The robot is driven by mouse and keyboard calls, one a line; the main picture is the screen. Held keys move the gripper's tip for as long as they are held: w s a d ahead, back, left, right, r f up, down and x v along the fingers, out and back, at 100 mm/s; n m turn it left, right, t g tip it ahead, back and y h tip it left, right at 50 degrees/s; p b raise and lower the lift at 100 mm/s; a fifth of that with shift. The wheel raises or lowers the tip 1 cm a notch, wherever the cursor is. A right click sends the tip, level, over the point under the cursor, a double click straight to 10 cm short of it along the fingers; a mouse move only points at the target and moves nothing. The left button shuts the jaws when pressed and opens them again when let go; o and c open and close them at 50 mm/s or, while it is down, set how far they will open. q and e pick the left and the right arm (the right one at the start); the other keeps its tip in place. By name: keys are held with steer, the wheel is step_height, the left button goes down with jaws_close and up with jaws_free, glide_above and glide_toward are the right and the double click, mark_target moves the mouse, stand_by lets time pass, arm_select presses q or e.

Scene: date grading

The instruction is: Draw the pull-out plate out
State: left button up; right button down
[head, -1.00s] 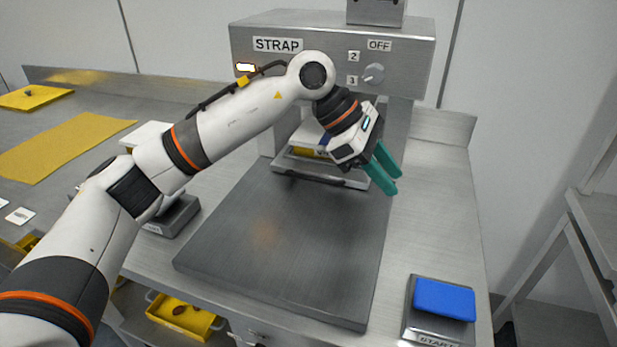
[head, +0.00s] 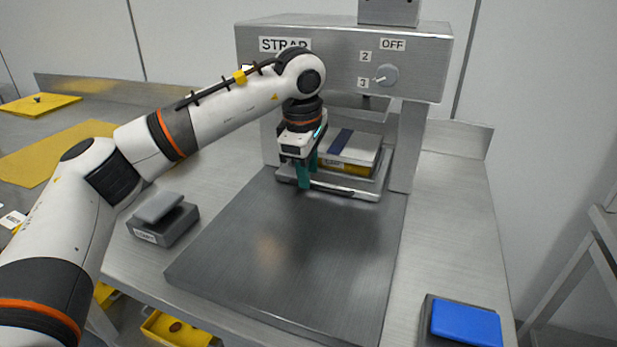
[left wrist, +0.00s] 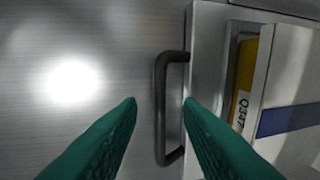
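The pull-out plate (head: 375,188) is a light metal plate under the strapping machine (head: 340,60), carrying a white and yellow box with a dark blue band (head: 345,150). Its dark bar handle (head: 333,188) runs along its front edge and shows upright in the left wrist view (left wrist: 160,110). My left gripper (head: 308,178) points down at the left part of the handle. Its green fingers are apart, with the handle between them in the left wrist view. Whether they touch it I cannot tell. My right gripper is not in view.
A bare dark metal slab (head: 290,260) lies in front of the plate. A blue START pedal (head: 465,325) is at the front right, and a grey pedal (head: 160,215) at the left. Yellow mats and trays are at the left.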

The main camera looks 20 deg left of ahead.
arm_select(q)
steer(key=shift+w+f, duration=0.2)
steer(key=shift+f, duration=0.8)
jaws_close()
